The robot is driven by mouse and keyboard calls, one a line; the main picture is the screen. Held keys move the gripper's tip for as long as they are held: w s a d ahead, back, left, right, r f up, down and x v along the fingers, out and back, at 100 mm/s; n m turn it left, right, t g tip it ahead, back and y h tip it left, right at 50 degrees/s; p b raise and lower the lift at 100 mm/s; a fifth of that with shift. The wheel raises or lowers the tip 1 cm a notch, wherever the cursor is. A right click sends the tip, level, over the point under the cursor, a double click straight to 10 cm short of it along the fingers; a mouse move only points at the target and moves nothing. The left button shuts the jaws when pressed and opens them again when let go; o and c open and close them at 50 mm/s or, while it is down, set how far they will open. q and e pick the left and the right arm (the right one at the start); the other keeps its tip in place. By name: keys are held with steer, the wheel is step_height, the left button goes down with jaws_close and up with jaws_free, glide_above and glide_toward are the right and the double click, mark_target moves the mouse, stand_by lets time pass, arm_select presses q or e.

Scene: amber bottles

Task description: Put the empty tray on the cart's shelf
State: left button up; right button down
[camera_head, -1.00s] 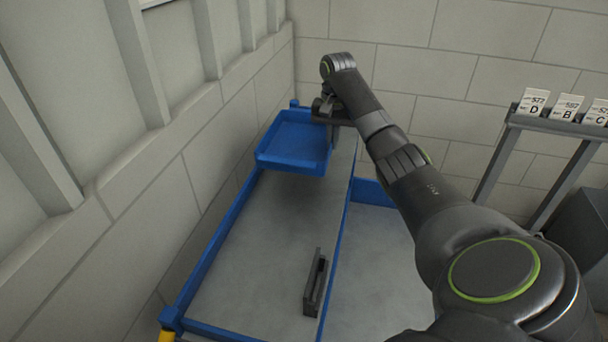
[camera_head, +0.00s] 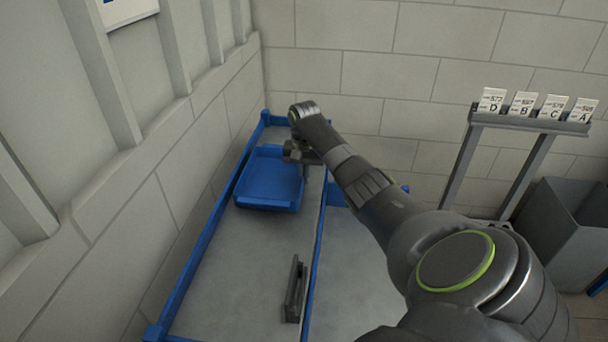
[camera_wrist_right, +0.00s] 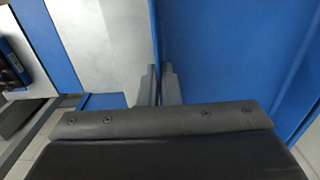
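The empty blue tray (camera_head: 268,183) is at the far left part of the cart's grey shelf (camera_head: 245,250), which has a blue rim. It looks level and is on or just above the surface; I cannot tell if it touches. My right gripper (camera_head: 303,157) is at the tray's right edge. In the right wrist view the two fingers (camera_wrist_right: 160,86) are close together at the tray's wall, with the tray's blue floor (camera_wrist_right: 225,60) to their right. They appear shut on that wall. My left gripper is not in view.
A grey upright bracket (camera_head: 295,290) stands on the near part of the shelf. A wall runs along the cart's left side. A rack with lettered cards (camera_head: 535,117) and a grey bin (camera_head: 565,225) stand at right. The shelf's middle is clear.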

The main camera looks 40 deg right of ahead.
steer(key=c, duration=1.6)
jaws_free()
steer(key=shift+c, duration=0.2)
step_height(320, 180, up, 9)
steer(key=b, duration=0.2)
steer(key=shift+r+b, duration=0.2)
steer(key=shift+b, duration=0.2)
steer(key=shift+r+p, duration=1.3)
steer(key=shift+r, duration=0.15)
steer(key=shift+s+f, duration=0.1)
steer(key=shift+f, duration=0.05)
